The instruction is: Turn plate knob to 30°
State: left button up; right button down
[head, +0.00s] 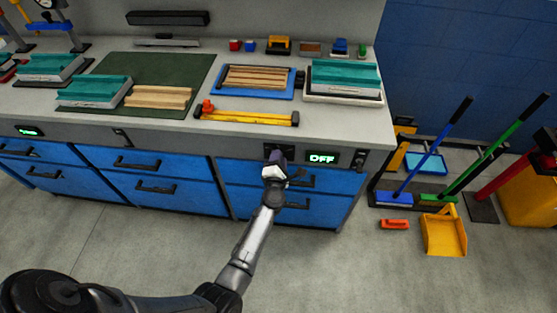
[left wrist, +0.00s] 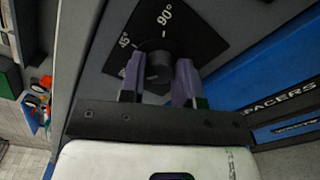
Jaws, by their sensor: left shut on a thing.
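The plate knob (left wrist: 158,68) is a dark round knob on a black dial plate (left wrist: 196,22) with white 45° and 90° marks, seen in the left wrist view. My left gripper (left wrist: 160,80) has its two purple fingers on either side of the knob, shut on it. In the head view my left gripper (head: 276,160) reaches the bench's front panel and hides most of the knob. The knob's pointer and the 30° mark cannot be made out. A green display (head: 321,158) right of the gripper reads OFF. My right gripper is not in view.
Blue drawers (head: 160,190) lie below the panel; one reads SPACERS (left wrist: 280,105) in the wrist view. The bench top (head: 240,141) holds teal-topped blocks (head: 345,76), a blue tray (head: 290,95) and a yellow bar tool (head: 245,117). Brooms (head: 432,145) stand at right.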

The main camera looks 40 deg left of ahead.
pick_arm(q)
jog(key=shift+n, duration=0.5)
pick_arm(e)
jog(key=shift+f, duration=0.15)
pick_arm(q)
jog(key=o, duration=0.9)
